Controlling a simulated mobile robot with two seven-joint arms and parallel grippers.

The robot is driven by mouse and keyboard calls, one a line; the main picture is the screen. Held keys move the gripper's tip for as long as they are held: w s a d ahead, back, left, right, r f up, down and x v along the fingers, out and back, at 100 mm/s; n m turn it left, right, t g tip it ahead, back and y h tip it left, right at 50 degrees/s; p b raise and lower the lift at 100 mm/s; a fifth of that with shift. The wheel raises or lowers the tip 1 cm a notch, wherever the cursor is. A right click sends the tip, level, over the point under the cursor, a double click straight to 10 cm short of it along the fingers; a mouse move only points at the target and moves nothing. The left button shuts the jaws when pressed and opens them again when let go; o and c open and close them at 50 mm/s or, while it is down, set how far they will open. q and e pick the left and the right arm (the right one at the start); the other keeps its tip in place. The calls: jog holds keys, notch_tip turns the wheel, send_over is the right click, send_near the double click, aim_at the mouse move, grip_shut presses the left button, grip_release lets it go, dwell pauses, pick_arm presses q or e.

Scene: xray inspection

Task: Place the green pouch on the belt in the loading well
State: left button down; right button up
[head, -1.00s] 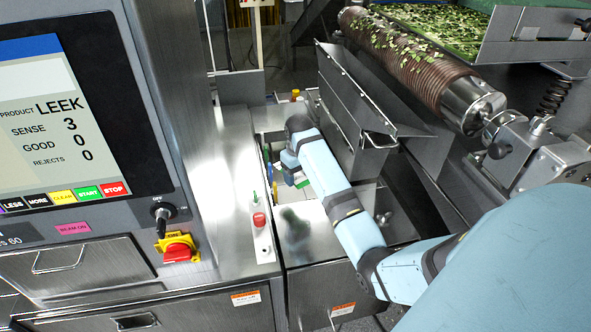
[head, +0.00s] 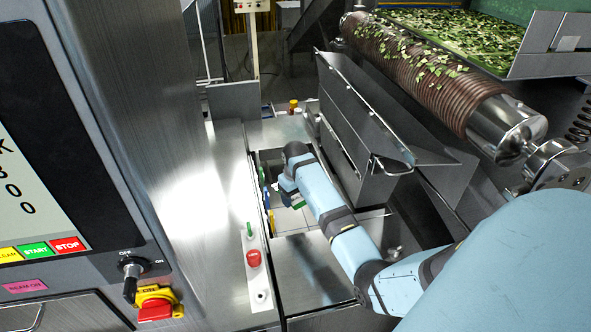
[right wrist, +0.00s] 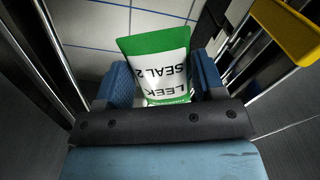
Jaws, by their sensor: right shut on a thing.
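The green pouch (right wrist: 158,48), green and white with "LEEK" and "SEAL 2" printed on it, is between the blue fingers of my right gripper (right wrist: 162,80) in the right wrist view. The gripper is shut on it. In the head view my right gripper (head: 289,190) hangs at the loading well, and only a small green part of the pouch (head: 297,206) shows. The white tiled belt (head: 290,221) lies at the bottom of the well. It also shows below the pouch in the wrist view (right wrist: 88,68), with a gap that I cannot judge. My left gripper is out of view.
The inspection machine with its screen (head: 20,190) stands at the left. A red button (head: 253,258) sits on the strip beside the well. A steel chute (head: 365,140) rises close to the right of my arm. In the wrist view a yellow part (right wrist: 288,30) is at the upper right.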

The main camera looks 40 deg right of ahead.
send_over(296, 230)
jog(key=s+a, duration=0.2)
notch_tip(296, 230, down, 14)
jog(key=shift+w+d+f, duration=0.1)
jog(key=shift+w+d, duration=0.05)
jog(key=shift+f, duration=1.6)
jog(key=shift+f, duration=0.1)
jog(key=shift+f+b, duration=0.1)
jog(key=shift+b, duration=0.25)
jog(key=o, duration=1)
notch_tip(296, 230, up, 12)
jog(key=shift+r+p, duration=0.2)
jog(key=shift+p, duration=0.3)
